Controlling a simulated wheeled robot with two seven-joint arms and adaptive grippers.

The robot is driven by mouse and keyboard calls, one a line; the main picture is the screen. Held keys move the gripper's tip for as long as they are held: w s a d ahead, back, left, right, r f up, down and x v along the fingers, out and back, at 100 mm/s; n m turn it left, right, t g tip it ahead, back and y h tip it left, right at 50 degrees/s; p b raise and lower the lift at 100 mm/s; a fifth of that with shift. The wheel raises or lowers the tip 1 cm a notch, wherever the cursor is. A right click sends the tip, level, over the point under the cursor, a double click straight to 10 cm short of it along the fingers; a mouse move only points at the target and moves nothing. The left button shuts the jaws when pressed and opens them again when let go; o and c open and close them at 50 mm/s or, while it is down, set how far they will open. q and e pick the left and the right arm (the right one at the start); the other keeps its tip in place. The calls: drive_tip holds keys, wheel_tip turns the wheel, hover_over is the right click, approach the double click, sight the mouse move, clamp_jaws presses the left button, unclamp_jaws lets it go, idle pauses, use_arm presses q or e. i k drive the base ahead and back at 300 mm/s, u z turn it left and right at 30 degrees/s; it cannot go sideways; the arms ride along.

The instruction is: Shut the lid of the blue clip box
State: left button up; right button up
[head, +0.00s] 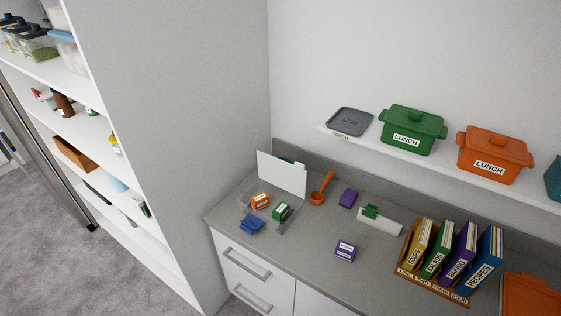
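A clear box (284,221) stands on the grey counter. A white panel (281,174) stands upright at its back and looks like its raised lid. A blue clip-like piece (250,225) is at the box's front left; I cannot tell whether it is attached. A small orange labelled box (260,201) and a small green labelled box (281,211) appear to be inside the clear box. Neither of my grippers is in view.
An orange scoop (318,194), purple boxes (345,251) (348,198) and a white piece with a green clip (380,222) lie nearby. A book rack (430,282) stands right. Lunch pots (411,130) sit on a wall shelf (455,180). A tall shelf unit (180,130) stands left.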

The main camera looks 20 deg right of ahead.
sight(292, 178)
drive_tip(key=u, duration=0.05)
drive_tip(key=i, duration=1)
drive_tip(key=z, duration=0.65)
